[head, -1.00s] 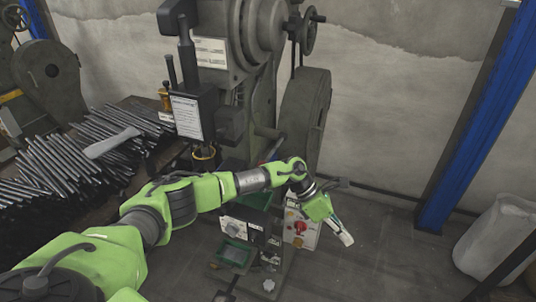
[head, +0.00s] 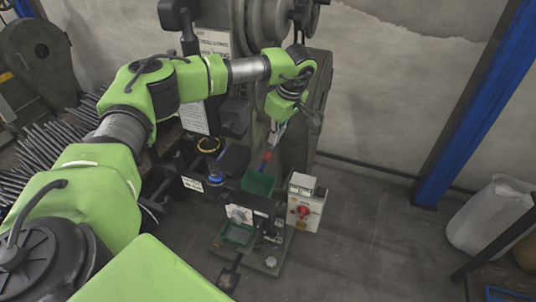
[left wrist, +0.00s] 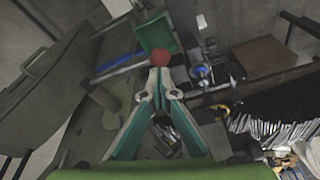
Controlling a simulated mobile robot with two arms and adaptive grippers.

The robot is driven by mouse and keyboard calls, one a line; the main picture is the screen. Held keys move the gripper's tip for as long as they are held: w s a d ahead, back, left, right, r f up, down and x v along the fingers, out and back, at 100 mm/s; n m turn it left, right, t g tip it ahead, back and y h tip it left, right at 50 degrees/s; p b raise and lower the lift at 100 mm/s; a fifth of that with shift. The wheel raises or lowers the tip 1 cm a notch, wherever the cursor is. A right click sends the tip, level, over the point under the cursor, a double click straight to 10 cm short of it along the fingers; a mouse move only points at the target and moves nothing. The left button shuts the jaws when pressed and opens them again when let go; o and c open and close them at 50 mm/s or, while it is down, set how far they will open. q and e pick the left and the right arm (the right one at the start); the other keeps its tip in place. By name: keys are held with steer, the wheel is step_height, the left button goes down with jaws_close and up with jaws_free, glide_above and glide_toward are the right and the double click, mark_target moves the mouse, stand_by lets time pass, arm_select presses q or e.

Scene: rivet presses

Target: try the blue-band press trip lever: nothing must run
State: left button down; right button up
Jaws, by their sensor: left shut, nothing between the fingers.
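The press (head: 262,20) stands at the back, large and grey, with a blue band (head: 214,181) low on its front; the blue part also shows in the left wrist view (left wrist: 200,72). A red knob (head: 266,157), apparently the trip lever's end, is above a green bin (head: 258,183). My left gripper (head: 273,141) is shut and empty, pointing down just above the red knob. In the left wrist view my fingertips (left wrist: 157,84) come together just below the red knob (left wrist: 160,54); I cannot tell whether they touch it. My right gripper is not in view.
A control box (head: 306,205) with a red switch stands right of the green bin. A small green tray (head: 238,234) lies in front. Many metal rods (head: 38,150) are piled at left.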

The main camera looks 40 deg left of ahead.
mark_target(269, 154)
arm_select(q)
steer(key=shift+f, duration=0.15)
steer(key=b+x, duration=0.5)
steer(key=x, duration=0.1)
steer(key=shift+f, duration=0.4)
